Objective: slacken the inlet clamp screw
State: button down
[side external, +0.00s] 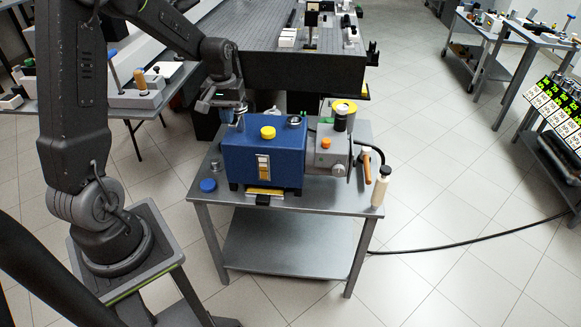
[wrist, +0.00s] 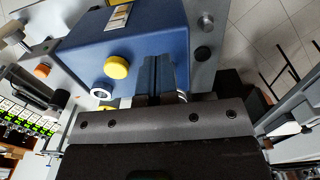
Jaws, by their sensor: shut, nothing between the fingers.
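A blue pump-like box (side external: 240,158) stands on a grey metal cart, with a yellow cap (side external: 268,132) on top; the box (wrist: 88,45) and cap (wrist: 116,67) also show in the wrist view. My gripper (side external: 238,118) is at the box's back left top corner, pointing down. In the wrist view my gripper's fingers (wrist: 158,78) are together and empty, against the box's edge in the picture. A bright metal rim (wrist: 182,96) shows partly beside the fingers. I cannot make out the inlet clamp screw; the gripper may hide it.
A grey motor block (side external: 325,150) with an orange knob (side external: 325,143) adjoins the box on the right. A white bottle (side external: 380,190) and a wooden-handled tool (side external: 368,168) are at the cart's right edge. A blue cap (side external: 208,185) and small metal part (side external: 216,166) lie front left.

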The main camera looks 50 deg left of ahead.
jog(key=shift+w+d+f, duration=0.15)
jog(key=shift+d+f, duration=0.1)
jog(key=shift+f, duration=0.4)
jog(key=shift+d, duration=0.15)
notch_tip(320, 180, up, 6)
jog(key=shift+r, duration=0.15)
dwell(0.6)
jog(key=s+d+r+m+t, duration=0.2)
jog(key=s+d+r+m, duration=0.2)
jog(key=d+r, duration=0.5)
jog(key=s+d+m+t, duration=0.3)
jog(key=s+d+m, duration=0.2)
jog(key=s+d, duration=0.6)
jog(key=shift+d+r, duration=0.45)
jog(key=shift+d, duration=0.45)
